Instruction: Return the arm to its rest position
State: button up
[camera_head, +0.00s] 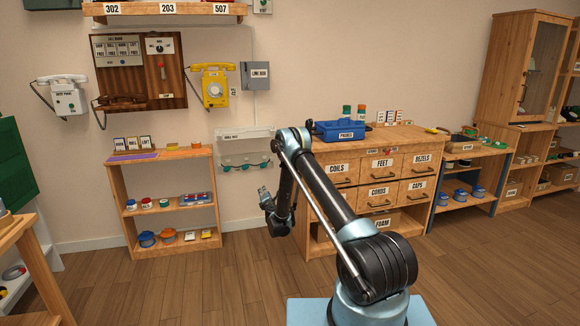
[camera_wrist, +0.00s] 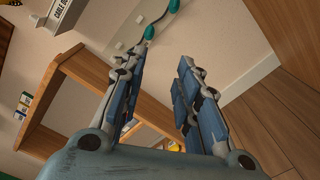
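My arm rises from its blue base in the middle right of the head view, bends at a high elbow and hangs down to the left. My gripper (camera_head: 265,194) is at its end, in front of the gap between the small shelf (camera_head: 160,205) and the drawer cabinet (camera_head: 345,197). In the wrist view my gripper (camera_wrist: 166,75) shows two fingers standing well apart. Nothing is between them, so it is open and empty. It touches nothing that I can see.
A yellow phone (camera_head: 214,88) and a white phone (camera_head: 66,98) hang on the wall. A rack with teal ends (camera_head: 245,150) is on the wall behind my gripper. A blue box (camera_head: 338,131) stands on the cabinet. The wooden floor (camera_head: 190,285) at front left is clear.

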jog(key=d+r+m+h, duration=0.35)
jog(key=d+r, duration=0.35)
jog(key=r, duration=0.3)
jog(key=d+r+m+h, duration=0.2)
jog(key=d+r+m, duration=0.3)
jog(key=d+r, duration=0.45)
jog(key=s+d+r+m+g+h, duration=0.45)
jog(key=s+d+r+m, duration=0.35)
jog(key=s+d+r, duration=0.65)
jog(key=s+d+f+m+g+y, duration=0.1)
jog(key=s+d+m+g, duration=0.2)
jog(key=s, duration=1.2)
jog(key=s+d+m+g+y, duration=0.1)
jog(key=s+d+m+g, duration=0.2)
jog(key=s, duration=1.1)
jog(key=s+a+f+m+g+y, duration=0.1)
jog(key=s+f, duration=0.2)
jog(key=s, duration=0.6)
jog(key=s+a+f+m+g+y, duration=0.1)
jog(key=s+f, duration=0.3)
jog(key=s, duration=0.5)
jog(key=s+a+f+m+g+y, duration=0.1)
jog(key=s+f, duration=0.3)
jog(key=s, duration=0.6)
jog(key=shift+a+m+g, duration=0.2)
jog(key=shift+m+g, duration=0.35)
jog(key=shift+g, duration=0.2)
